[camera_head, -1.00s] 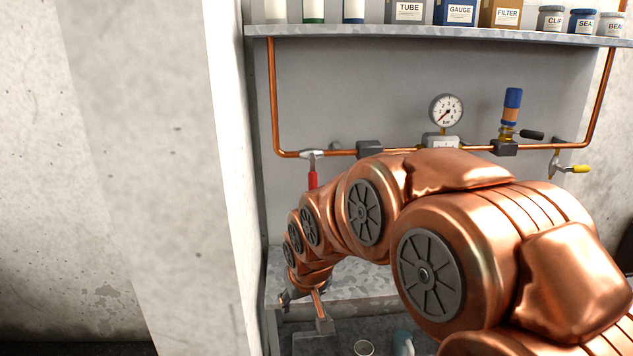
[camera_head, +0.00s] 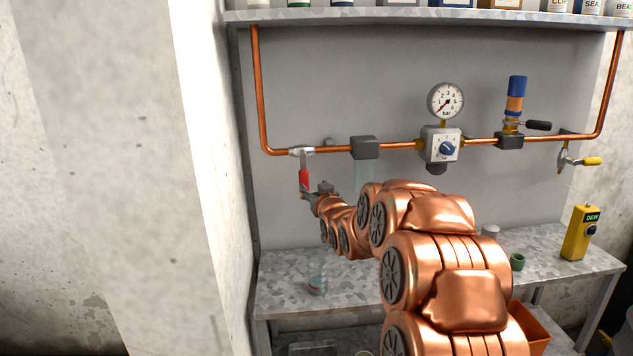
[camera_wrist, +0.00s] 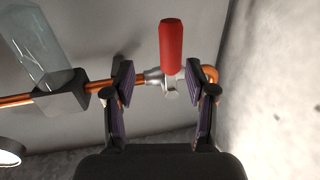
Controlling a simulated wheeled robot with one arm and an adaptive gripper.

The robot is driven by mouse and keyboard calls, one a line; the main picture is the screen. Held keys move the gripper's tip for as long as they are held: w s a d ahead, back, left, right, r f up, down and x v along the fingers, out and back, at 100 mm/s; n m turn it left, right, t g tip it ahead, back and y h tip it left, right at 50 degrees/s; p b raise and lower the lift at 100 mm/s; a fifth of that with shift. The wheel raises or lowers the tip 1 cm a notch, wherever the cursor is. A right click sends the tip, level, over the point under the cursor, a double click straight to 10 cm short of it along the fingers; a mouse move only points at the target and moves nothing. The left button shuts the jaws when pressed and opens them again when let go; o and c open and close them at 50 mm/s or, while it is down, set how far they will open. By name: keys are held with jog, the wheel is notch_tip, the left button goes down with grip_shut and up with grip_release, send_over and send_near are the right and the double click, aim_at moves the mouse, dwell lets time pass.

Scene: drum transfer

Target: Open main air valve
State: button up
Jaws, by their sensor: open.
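The main air valve is on the copper pipe at the left of the wall panel, with a red lever handle (camera_head: 304,180) hanging down from its silver body (camera_head: 301,151). In the wrist view the red handle (camera_wrist: 172,47) and the valve body (camera_wrist: 171,86) show between and beyond the fingers. My gripper (camera_head: 313,198) is at the lower end of the red handle in the head view. In the wrist view my gripper (camera_wrist: 163,88) is open, one finger on each side of the valve; neither finger visibly touches the handle.
A copper pipe (camera_head: 390,147) runs along the wall with a filter (camera_head: 364,148), regulator (camera_head: 441,146) and gauge (camera_head: 446,101). A yellow-handled valve (camera_head: 592,161) is at right. A concrete wall stands close left.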

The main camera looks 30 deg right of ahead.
aim_at(305, 178)
jog(key=shift+w+a+r, duration=0.25)
jog(key=shift+a+r, duration=0.5)
jog(key=shift+r, duration=0.1)
jog(key=x, duration=0.2)
jog(key=p+x, duration=0.1)
jog(key=x, duration=0.1)
jog(key=f+x, duration=0.1)
jog(key=x, duration=0.1)
jog(key=shift+w+d, duration=0.3)
jog(key=shift+d, duration=0.1)
jog(key=shift+w+d+f, duration=0.25)
jog(key=shift+w+d, duration=0.05)
jog(key=shift+d, duration=0.15)
jog(key=shift+s+a+r, duration=0.25)
jog(key=shift+s+r, duration=0.1)
jog(key=shift+s, duration=0.05)
jog(key=shift+c, duration=0.8)
jog(key=shift+s+a+r, duration=0.15)
jog(key=shift+a, duration=0.1)
jog(key=shift+c, duration=1)
jog(key=shift+a+r, duration=0.1)
jog(key=shift+a, duration=0.05)
jog(key=shift+c, duration=0.7)
jog(key=shift+a, duration=0.1)
grip_shut()
jog(key=shift+a, duration=0.1)
